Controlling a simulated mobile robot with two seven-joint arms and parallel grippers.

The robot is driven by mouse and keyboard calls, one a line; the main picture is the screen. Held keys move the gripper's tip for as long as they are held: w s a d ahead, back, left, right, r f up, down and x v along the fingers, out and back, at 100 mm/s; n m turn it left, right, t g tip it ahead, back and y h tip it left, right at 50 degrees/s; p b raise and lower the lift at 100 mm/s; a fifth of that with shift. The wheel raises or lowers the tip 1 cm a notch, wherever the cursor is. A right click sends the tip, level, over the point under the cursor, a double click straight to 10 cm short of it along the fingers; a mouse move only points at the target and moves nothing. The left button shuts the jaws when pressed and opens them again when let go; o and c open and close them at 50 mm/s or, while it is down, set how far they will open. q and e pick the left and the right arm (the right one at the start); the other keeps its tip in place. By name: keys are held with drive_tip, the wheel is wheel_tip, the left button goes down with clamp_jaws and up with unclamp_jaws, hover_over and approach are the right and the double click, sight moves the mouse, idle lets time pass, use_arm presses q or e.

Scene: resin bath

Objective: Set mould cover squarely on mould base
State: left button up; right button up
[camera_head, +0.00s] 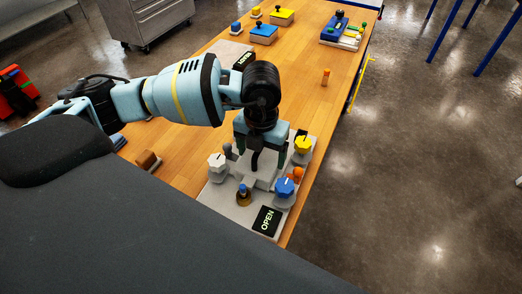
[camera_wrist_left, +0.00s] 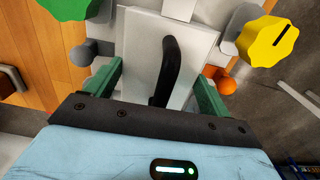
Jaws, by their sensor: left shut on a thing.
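My left gripper (camera_head: 261,158) points down over the grey fixture at the table's near end. It is shut on the mould cover (camera_head: 258,181), a pale grey block with a black arched handle. In the left wrist view the cover (camera_wrist_left: 140,45) lies between the green fingers (camera_wrist_left: 155,92), with the handle (camera_wrist_left: 166,70) rising between them. The mould base is mostly hidden below the cover and gripper, so I cannot tell whether the two touch or line up. My right gripper is not in view.
A black OPEN sign (camera_head: 265,221) lies in front. A brown block (camera_head: 148,160) sits left. The table's right edge is close.

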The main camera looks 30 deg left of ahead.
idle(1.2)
use_arm(q)
drive_tip(key=o, duration=1.4)
drive_tip(key=shift+c, duration=0.2)
drive_tip(key=shift+o, duration=0.8)
drive_tip(key=shift+f, duration=0.15)
wheel_tip(320, 180, up, 8)
drive_tip(key=shift+r, duration=0.1)
